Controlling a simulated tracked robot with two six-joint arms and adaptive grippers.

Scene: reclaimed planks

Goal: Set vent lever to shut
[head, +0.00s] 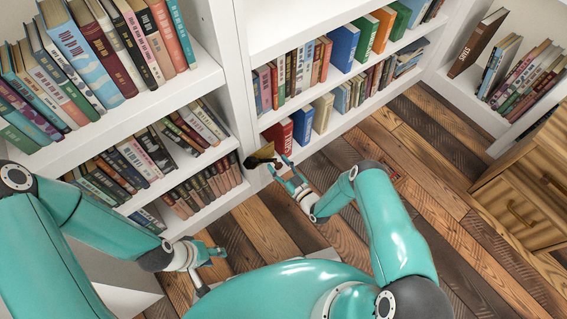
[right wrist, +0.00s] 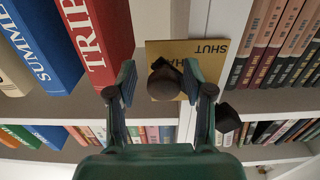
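A vent lever with a dark rounded knob (right wrist: 166,80) sits in front of a yellow plate (right wrist: 190,52) on the white bookcase upright. The plate also shows in the head view (head: 264,152). The word SHUT appears upside down on the plate in the right wrist view. Another word is partly hidden, so the lever's setting is unclear. My right gripper (head: 284,172) is open at the lever. Its fingers (right wrist: 159,80) stand either side of the knob, with a gap at the left finger and the right finger very close. My left gripper (head: 212,268) is open and empty, low near the floor.
White bookcases full of books surround the lever; a red book (right wrist: 100,35) is close to the left finger. A wooden drawer cabinet (head: 525,195) stands at the right.

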